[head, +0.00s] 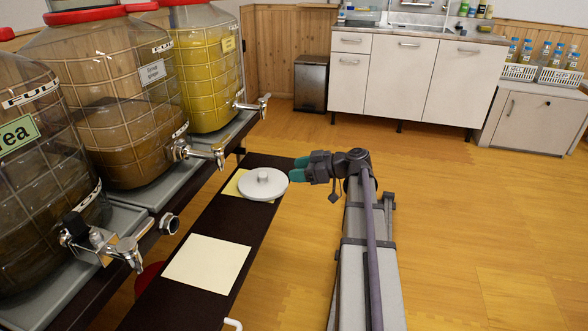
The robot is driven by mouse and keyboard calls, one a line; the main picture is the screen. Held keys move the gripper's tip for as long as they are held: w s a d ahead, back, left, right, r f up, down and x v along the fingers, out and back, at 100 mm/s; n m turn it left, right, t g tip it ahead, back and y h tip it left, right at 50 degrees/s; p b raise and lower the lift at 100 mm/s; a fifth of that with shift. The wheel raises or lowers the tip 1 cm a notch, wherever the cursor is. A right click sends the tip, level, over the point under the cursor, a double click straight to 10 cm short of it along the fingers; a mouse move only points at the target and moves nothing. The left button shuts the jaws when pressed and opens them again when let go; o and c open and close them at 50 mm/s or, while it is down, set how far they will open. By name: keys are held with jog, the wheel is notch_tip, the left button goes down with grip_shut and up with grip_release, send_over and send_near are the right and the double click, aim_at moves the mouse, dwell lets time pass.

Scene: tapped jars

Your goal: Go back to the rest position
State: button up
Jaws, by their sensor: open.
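My gripper (298,170), with teal fingertips, is open and empty. It is just right of a round white lid (263,184) with a knob, near the lid's right edge. I cannot tell whether the two touch. The lid is over a yellow paper square on the dark narrow shelf (208,222); anything under the lid is hidden. My arm reaches up from the bottom right of the picture.
Large jars with metal taps stand at left: a Tea jar (35,190), a brown jar (110,100) and a yellow jar (205,65). A pale paper square (207,263) lies on the near shelf. The wooden floor (480,220) at right is clear.

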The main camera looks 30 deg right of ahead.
jog(key=s+a+r+m+g+h+p, duration=0.3)
jog(key=s+a+m+g+h+p, duration=0.2)
jog(key=s+a+m+g+p, duration=0.45)
jog(key=s+a+r+h+p, duration=0.2)
jog(key=a+r+p, duration=0.6)
jog(key=p, duration=0.5)
jog(key=s+a+r+n+g+h+p, duration=0.1)
jog(key=s+a+r+h+p, duration=0.1)
jog(key=a+r+p, duration=0.7)
jog(key=shift+s+r+h+p, duration=0.4)
jog(key=shift+s+r+p, duration=0.2)
jog(key=shift+r+p, duration=1.7)
